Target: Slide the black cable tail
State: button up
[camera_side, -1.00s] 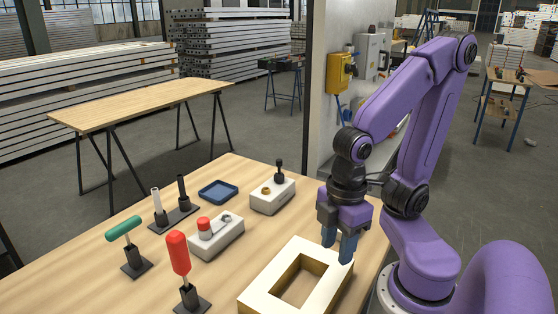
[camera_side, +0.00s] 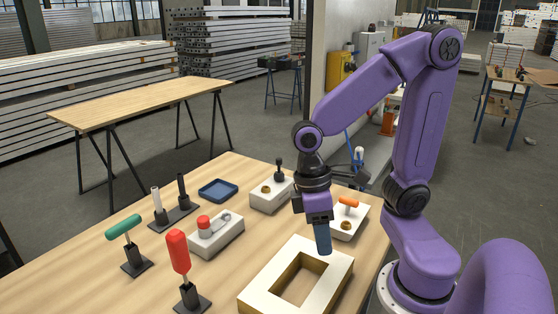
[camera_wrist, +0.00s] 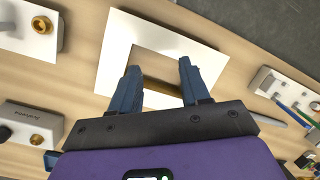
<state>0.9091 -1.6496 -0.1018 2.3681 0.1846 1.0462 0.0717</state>
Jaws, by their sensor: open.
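I cannot make out a black cable tail in either view. A white rectangular frame (camera_side: 262,290) with an open middle lies on the table, and it also shows in the wrist view (camera_wrist: 112,62). My gripper (camera_side: 323,252) is over the frame's far edge, fingers pointing down. In the wrist view my gripper (camera_wrist: 158,82) is open, its two blue fingers apart with nothing between them. A pale block with green and blue cable-like strands (camera_wrist: 288,98) shows at the right of the wrist view; its details are too small to tell.
White blocks with an orange handle (camera_side: 349,216) and a black lever (camera_side: 268,198) stand behind. A red-button block (camera_side: 220,240), a blue tray (camera_side: 218,190), a red handle (camera_side: 178,252) and a green T-handle (camera_side: 123,227) are at left. Bare wood lies between them.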

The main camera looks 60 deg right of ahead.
jog(key=w+d+m+g+y, duration=0.2)
jog(key=w+m+g, duration=0.1)
jog(key=w+m, duration=0.25)
jog(key=m+t+y, duration=1.1)
jog(key=m+t, duration=0.7)
jog(key=m, duration=1)
send_near(279, 159)
jog(key=x, duration=1)
jog(key=shift+w+d+f, duration=0.15)
jog(key=shift+d+f, duration=0.05)
jog(key=shift+c, duration=0.3)
